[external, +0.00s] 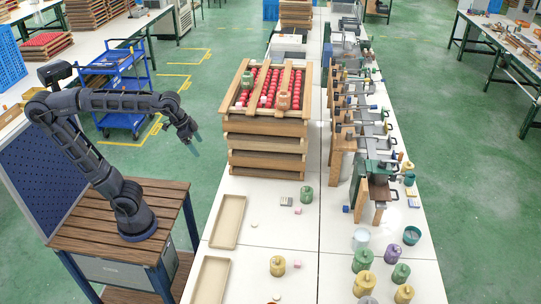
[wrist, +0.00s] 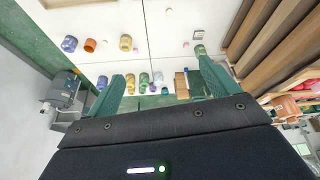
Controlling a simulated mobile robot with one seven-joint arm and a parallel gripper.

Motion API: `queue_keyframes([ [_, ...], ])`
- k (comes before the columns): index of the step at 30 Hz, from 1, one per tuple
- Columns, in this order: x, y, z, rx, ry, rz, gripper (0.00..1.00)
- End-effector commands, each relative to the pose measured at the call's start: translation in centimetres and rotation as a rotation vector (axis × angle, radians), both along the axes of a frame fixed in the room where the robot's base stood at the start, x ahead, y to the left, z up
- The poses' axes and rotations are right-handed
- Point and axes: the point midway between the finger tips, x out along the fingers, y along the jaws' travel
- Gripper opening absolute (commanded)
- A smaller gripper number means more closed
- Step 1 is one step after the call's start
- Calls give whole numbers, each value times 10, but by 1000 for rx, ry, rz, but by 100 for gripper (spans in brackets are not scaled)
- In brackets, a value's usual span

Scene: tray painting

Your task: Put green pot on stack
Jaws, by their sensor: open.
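Several green pots are in view. One green pot (external: 306,195) stands on the white table just right of the stack's near end; a green pot by the stack also shows in the wrist view (wrist: 200,50). Another green pot (external: 247,80) stands on top of the stack at its left side. More green pots (external: 362,261) stand at the table's near right. The stack (external: 266,143) is of wooden trays, its top one filled with red round pieces. My gripper (external: 194,146) is open and empty, left of the stack, in the air; its fingers are apart in the wrist view (wrist: 160,82).
An orange pot (external: 283,101) stands on the stack's right side. Two beige trays (external: 228,222) lie at the table's left edge. A yellow pot (external: 277,266) and small pieces stand nearby. Tools and clamps line the right table. Clear table surface lies in front of the stack.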

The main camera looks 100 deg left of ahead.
Motion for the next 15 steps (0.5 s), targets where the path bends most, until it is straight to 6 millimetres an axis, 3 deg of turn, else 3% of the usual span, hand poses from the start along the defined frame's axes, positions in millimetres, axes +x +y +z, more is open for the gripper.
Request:
queue_keyframes([
  [1,-17,-17,-13,4,-1,-31,87],
  [6,-67,-58,-57,16,-2,-108,87],
  [10,-95,-76,-85,25,-2,-151,87],
  [15,-114,-86,-105,30,-2,-179,87],
])
